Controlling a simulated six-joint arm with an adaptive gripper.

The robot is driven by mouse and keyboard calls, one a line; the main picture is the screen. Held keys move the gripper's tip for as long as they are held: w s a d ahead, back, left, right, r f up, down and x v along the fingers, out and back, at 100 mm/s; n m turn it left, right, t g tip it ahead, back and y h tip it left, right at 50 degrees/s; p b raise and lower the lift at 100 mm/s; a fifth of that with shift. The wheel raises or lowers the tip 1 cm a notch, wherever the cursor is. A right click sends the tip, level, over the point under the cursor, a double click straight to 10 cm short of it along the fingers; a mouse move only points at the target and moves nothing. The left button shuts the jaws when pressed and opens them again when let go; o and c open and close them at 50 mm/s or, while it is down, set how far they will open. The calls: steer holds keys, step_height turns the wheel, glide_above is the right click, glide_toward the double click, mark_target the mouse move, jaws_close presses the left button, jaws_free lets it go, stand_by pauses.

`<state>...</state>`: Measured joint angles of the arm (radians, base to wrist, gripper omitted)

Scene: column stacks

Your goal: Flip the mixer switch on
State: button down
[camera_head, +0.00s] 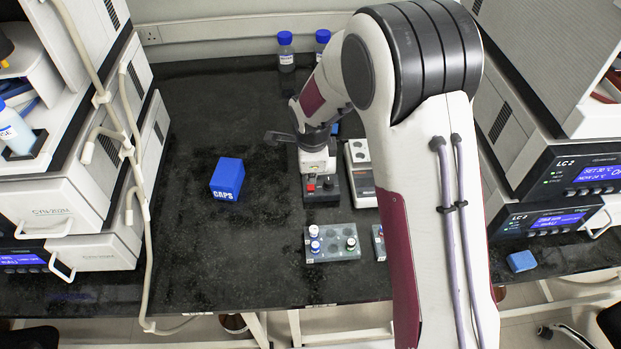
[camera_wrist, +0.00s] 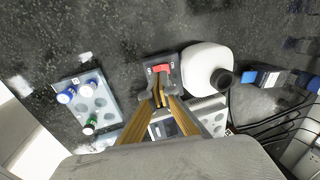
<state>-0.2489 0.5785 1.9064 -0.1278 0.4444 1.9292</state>
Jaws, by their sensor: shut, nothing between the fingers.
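The mixer (camera_head: 322,190) stands at the middle of the bench, with a dark base and a white upper part. Its red switch (camera_head: 328,183) is on the base's front; it also shows in the wrist view (camera_wrist: 161,68). I cannot tell which way the switch is set. My gripper (camera_wrist: 160,88) is shut and empty, its brown fingers together with their tips just beside the red switch. I cannot tell whether they touch it. In the head view my arm reaches over the mixer from the right, and the fingers are not clearly visible.
A vial rack (camera_head: 332,256) stands in front of the mixer. A grey-white device (camera_head: 360,172) stands close to its right. A blue CAPS box (camera_head: 227,179) lies to the left with clear bench around it. Blue-lidded bottles (camera_head: 286,55) stand at the back.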

mark_target(310, 186)
steer(key=v, duration=1)
steer(key=shift+r, duration=0.3)
steer(key=shift+s, duration=0.1)
steer(key=shift+w+r, duration=0.35)
steer(key=shift+w, duration=0.25)
steer(key=shift+f, duration=0.1)
steer(key=x, duration=1.3)
steer(key=shift+w+f, duration=0.1)
steer(key=shift+f, duration=0.35)
